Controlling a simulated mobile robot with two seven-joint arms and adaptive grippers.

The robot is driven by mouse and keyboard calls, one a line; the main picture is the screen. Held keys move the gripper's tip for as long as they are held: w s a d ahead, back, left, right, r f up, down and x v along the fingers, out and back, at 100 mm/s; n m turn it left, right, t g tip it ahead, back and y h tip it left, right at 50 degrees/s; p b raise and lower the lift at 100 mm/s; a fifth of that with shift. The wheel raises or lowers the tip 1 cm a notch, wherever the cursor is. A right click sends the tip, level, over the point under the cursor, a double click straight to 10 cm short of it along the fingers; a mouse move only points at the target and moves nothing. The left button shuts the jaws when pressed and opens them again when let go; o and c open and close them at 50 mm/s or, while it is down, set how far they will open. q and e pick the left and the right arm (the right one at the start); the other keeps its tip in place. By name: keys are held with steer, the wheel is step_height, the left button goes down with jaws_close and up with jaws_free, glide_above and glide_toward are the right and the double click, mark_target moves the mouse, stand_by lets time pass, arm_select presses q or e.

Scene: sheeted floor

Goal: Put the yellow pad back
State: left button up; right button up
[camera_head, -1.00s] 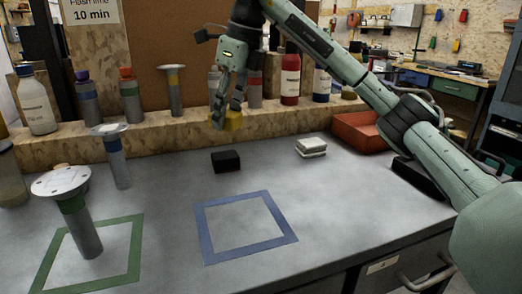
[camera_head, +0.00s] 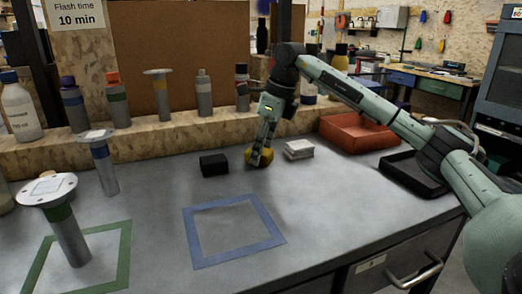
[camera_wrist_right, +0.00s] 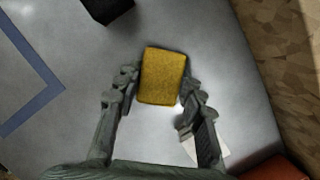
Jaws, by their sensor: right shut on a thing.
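The yellow pad (camera_head: 266,159) is between the fingers of my right gripper (camera_head: 259,158), which is shut on it. It is low at the back of the grey table, between the black block (camera_head: 214,165) and the white stacked pads (camera_head: 299,149). In the right wrist view the yellow pad (camera_wrist_right: 162,76) shows its broad face between the two fingers of the right gripper (camera_wrist_right: 158,93). I cannot tell whether the pad touches the table. My left gripper is not in view.
A blue square outline (camera_head: 199,259) and a green one (camera_head: 124,258) mark the table. Flanged posts stand at the left. Bottles line the wooden ledge (camera_head: 150,140) behind. A red tray (camera_head: 355,143) and a black tray (camera_head: 408,186) lie at the right. The middle front is clear.

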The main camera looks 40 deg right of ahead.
steer(key=shift+f, duration=0.2)
steer(key=o, duration=1.1)
steer(key=shift+r, duration=0.1)
steer(key=v, duration=1.2)
steer(key=shift+r, duration=0.1)
